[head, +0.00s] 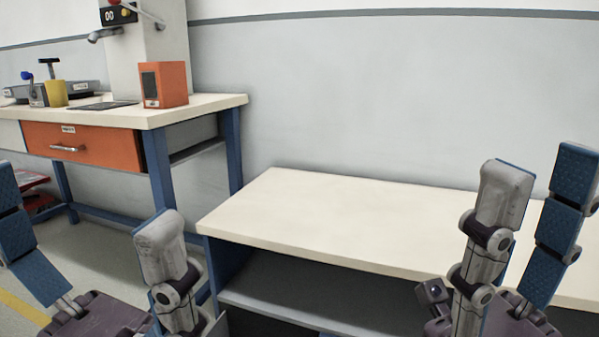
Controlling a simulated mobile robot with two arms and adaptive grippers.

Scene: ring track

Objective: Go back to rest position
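My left gripper (85,205) is at the lower left of the head view. Its two fingers point up and are spread wide apart, with nothing between them. My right gripper (541,175) is at the lower right, in front of the right part of the low bench. Its fingers also point up with an empty gap between them. The bases of both grippers are cut off by the bottom edge of the view.
A low cream-topped bench (310,215) with an open shelf (290,295) stands ahead, its top bare where visible. A workbench (205,105) at the back left holds an orange box (164,84), a yellow item (56,93) and a machine column (160,40). A grey wall (400,90) stands behind.

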